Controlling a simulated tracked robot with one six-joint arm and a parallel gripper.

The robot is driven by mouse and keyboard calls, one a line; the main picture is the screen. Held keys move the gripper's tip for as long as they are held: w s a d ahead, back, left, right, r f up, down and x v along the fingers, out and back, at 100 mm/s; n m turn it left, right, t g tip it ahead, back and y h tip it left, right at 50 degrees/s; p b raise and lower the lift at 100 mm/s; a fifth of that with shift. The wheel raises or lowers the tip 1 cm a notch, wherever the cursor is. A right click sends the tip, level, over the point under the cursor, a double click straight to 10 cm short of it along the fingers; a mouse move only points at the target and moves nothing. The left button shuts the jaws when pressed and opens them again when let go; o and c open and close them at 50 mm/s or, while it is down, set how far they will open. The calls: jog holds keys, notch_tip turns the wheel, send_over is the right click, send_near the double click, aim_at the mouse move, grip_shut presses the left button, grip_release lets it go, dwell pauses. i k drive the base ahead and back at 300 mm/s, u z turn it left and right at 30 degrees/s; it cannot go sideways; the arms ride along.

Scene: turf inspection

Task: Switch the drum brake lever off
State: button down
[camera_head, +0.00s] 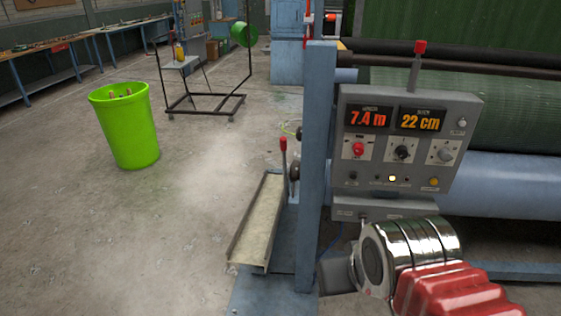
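A lever with a red grip (283,150) stands upright beside the blue post, above a sloping tray. A second red-knobbed lever (419,55) stands upright on top of the grey control panel (460,115). Part of a third red lever (308,22) shows at the top edge by the post. I cannot read labels that tell which is the drum brake lever. A chrome and red part of my arm shows at the lower right, in front of the panel's lower edge. I cannot make out my gripper's fingers, and nothing of mine touches a lever.
The panel shows 7.4 m and 22 cm, with knobs and a lit lamp. A blue post (317,170) stands left of it, with a tray (258,222) beside it. A green bin (124,130) and a wire stand (205,103) are farther left. The floor between is mostly clear.

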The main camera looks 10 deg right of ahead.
aim_at(283, 146)
jog(key=i, duration=0.25)
jog(key=k, duration=1.35)
jog(key=u, duration=0.35)
jog(key=i, duration=1.1)
jog(key=u, duration=0.4)
jog(key=i, duration=0.95)
jog(key=z, duration=0.15)
